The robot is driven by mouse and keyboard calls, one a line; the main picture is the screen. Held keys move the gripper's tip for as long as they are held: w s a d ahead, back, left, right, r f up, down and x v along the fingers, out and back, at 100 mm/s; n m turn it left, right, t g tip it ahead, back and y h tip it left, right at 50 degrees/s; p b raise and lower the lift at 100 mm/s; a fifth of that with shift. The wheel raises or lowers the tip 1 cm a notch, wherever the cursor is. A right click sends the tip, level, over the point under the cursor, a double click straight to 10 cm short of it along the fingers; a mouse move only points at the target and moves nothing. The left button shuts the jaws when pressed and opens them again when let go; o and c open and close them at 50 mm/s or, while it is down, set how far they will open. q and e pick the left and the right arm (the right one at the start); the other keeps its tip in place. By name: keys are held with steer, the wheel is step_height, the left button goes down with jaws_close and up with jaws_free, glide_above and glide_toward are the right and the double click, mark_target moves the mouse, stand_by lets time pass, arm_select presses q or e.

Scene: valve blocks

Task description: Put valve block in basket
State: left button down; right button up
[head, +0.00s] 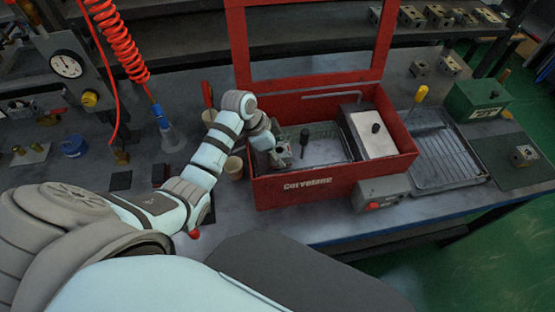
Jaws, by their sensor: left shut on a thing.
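My left gripper (280,158) reaches into the left end of a red tank marked "Cervelane" (340,185). It is shut on a small grey piece, probably a valve block (284,151), mostly hidden by the fingers. A wire mesh basket (328,132) lies inside the tank, right beside and under the gripper; I cannot tell whether the piece touches it. Another valve block (524,156) sits on a dark mat at the far right. My right gripper is not in view.
A dark upright nozzle (304,138) stands close to the gripper. A pale box (374,132) fills the tank's right end. The raised red lid frame (310,80) stands behind. A drain tray (446,160) and green box (478,100) are to the right.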

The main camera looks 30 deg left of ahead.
arm_select(q)
steer(key=shift+f, duration=0.45)
steer(key=c, duration=1.1)
jaws_free()
steer(key=shift+f, duration=0.1)
steer(key=shift+o, duration=0.2)
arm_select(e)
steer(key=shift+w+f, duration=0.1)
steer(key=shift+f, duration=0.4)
arm_select(q)
steer(key=p+v, duration=0.2)
steer(key=v, duration=1)
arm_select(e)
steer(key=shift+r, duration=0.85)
arm_select(q)
steer(key=shift+w, duration=0.1)
